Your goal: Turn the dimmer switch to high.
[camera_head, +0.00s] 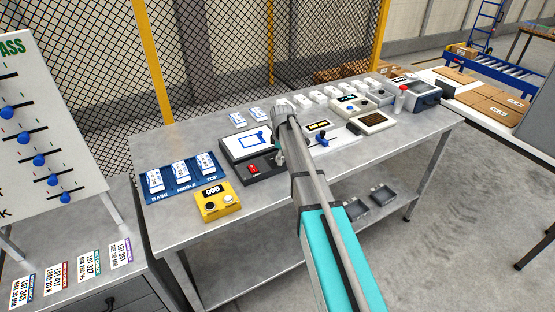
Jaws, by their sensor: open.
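No label reading dimmer is legible, so I cannot tell for sure which control is the dimmer switch. A white panel (340,135) with a blue knob or lever (322,140) and a small dark display lies on the metal bench, just right of my arm's end. Left of it is a black-based device (265,176) with a red switch (253,168) and a white top showing a blue outline. My gripper (280,155) is above the bench between these two, largely hidden by my own wrist. It is open, with nothing visible in it.
A yellow box (215,203) with display and buttons and a blue tray (146,186) with cards stand on the bench's left. A board with blue sliders (45,130) stands far left.

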